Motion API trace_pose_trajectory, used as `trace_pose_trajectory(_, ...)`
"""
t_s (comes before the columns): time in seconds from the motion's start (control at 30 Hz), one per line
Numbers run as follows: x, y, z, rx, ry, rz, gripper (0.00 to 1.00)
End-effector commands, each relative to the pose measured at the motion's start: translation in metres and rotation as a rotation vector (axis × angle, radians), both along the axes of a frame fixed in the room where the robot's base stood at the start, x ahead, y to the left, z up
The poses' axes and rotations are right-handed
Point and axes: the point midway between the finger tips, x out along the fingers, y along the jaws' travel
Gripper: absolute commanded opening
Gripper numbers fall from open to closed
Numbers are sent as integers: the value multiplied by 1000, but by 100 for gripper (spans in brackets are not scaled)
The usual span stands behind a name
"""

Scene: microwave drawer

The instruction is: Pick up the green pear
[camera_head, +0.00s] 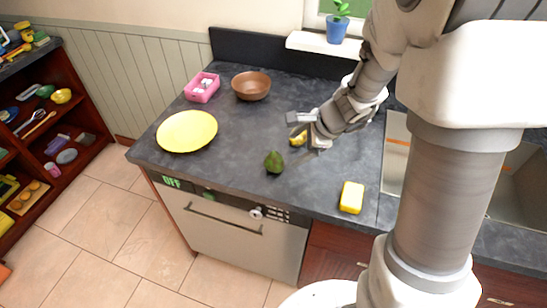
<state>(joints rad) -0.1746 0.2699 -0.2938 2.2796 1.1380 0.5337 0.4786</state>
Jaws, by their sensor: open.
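The green pear (274,162) sits on the dark countertop (240,150), near its front edge. My gripper (300,129) is open and hangs above the counter, behind and a little to the right of the pear. A yellow object (298,139) shows just below the gripper's fingers, partly hidden by them. I cannot tell whether the fingers touch it. The pear is apart from the gripper and fully in view.
A yellow plate (187,131), a pink basket (202,87) and a brown bowl (251,85) stand to the left. A yellow sponge-like block (351,197) lies at the front right, near the sink (397,140). The counter around the pear is clear.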

Motion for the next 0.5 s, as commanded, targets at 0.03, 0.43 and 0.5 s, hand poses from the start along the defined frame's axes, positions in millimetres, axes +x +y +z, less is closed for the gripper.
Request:
trace_pose_trajectory(0.03, 4, 4, -14, -1, 4, 1, 84)
trace_pose_trajectory(0.43, 24, 25, -58, -1, -1, 2, 84)
trace_pose_trajectory(0.5, 25, 26, -60, 0, -1, 2, 84)
